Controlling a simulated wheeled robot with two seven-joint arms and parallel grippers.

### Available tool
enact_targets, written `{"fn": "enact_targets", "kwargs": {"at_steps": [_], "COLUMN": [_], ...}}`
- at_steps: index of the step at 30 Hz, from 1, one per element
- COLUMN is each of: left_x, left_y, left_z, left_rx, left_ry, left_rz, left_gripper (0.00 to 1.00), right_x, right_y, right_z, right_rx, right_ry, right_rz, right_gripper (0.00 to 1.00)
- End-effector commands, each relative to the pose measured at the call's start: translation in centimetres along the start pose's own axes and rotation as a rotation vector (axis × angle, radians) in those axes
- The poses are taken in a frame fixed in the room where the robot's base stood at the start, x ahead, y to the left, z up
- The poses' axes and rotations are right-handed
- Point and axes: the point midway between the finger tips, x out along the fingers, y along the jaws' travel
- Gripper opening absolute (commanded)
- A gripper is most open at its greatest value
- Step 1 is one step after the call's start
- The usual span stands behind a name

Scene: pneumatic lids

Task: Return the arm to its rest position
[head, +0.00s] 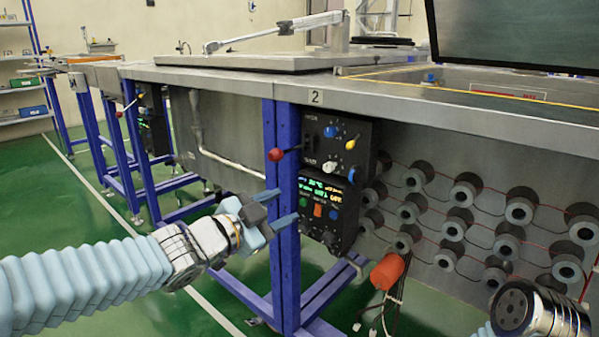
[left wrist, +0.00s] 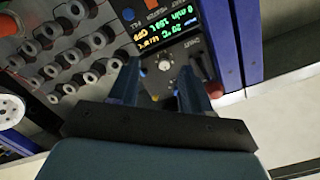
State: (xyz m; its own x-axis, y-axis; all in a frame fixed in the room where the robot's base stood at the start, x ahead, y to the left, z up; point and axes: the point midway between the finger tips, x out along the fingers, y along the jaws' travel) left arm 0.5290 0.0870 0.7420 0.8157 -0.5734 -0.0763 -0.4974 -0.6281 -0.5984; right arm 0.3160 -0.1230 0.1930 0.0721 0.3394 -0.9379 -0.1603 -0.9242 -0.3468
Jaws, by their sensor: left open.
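My left gripper (head: 284,206) reaches in from the left with its two blue fingers apart and empty. It is in front of the blue table leg, just left of the black control panel (head: 318,232). In the left wrist view the open fingers (left wrist: 160,82) point at the panel (left wrist: 172,45), with a white knob (left wrist: 164,65) showing between them. I cannot tell from these views whether a finger touches anything. Part of my right arm (head: 540,312) shows at the lower right, but its gripper is out of view.
A red-ball lever (head: 275,154) sticks out left of the panel above my left gripper. An orange-red plug (head: 387,271) with cables hangs below right. Rows of grey rollers (head: 464,196) line the table side (head: 440,107). Green floor at left is open.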

Motion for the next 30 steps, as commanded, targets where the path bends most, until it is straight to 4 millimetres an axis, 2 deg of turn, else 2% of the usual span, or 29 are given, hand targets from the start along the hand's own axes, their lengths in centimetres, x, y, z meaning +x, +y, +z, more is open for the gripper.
{"fn": "enact_targets", "kwargs": {"at_steps": [2,3,5,6,8,10,13,15,18,21,25,30], "left_x": [1.6,2.2,2.7,2.6,1.9,0.4,-3.3,-6.4,-10.6,-13.8,-15.7,-15.8], "left_y": [1.9,3.4,6.2,8.3,11.8,16.2,22.7,26.8,31.4,34.4,36.0,36.1], "left_z": [4.4,7.2,11.6,14.4,18.4,22.4,26.9,28.9,30.5,31.1,31.5,31.5], "left_rx": [-0.16,-0.259,-0.417,-0.521,-0.668,-0.833,-1.04,-1.158,-1.28,-1.35,-1.389,-1.39], "left_ry": [-0.092,-0.151,-0.253,-0.326,-0.444,-0.591,-0.813,-0.964,-1.15,-1.279,-1.358,-1.361], "left_rz": [0.048,0.071,0.103,0.12,0.141,0.159,0.17,0.167,0.154,0.14,0.124,0.124], "left_gripper": [0.48,0.48,0.48,0.48,0.48,0.48,0.48,0.48,0.48,0.48,0.48,0.48], "right_x": [-1.5,-2.1,-3.0,-3.5,-4.3,-5.3,-6.5,-7.2,-8.0,-8.4,-8.6,-8.6], "right_y": [-0.6,-0.9,-1.3,-1.5,-1.9,-2.3,-2.9,-3.2,-3.5,-3.7,-3.8,-3.8], "right_z": [0.0,0.0,0.1,0.1,0.1,0.1,0.2,0.2,0.3,0.3,0.3,0.3], "right_rx": [-0.002,-0.002,-0.003,-0.004,-0.005,-0.007,-0.008,-0.01,-0.011,-0.012,-0.012,-0.012], "right_ry": [0.0,0.0,0.0,0.0,-0.001,-0.002,-0.003,-0.003,-0.004,-0.004,-0.004,-0.004], "right_rz": [-0.001,-0.001,-0.001,-0.002,-0.002,-0.003,-0.003,-0.004,-0.004,-0.004,-0.005,-0.005], "right_gripper": [0.0,0.0,0.0,0.0,0.0,0.0,0.0,0.0,0.0,0.0,0.0,0.0]}}
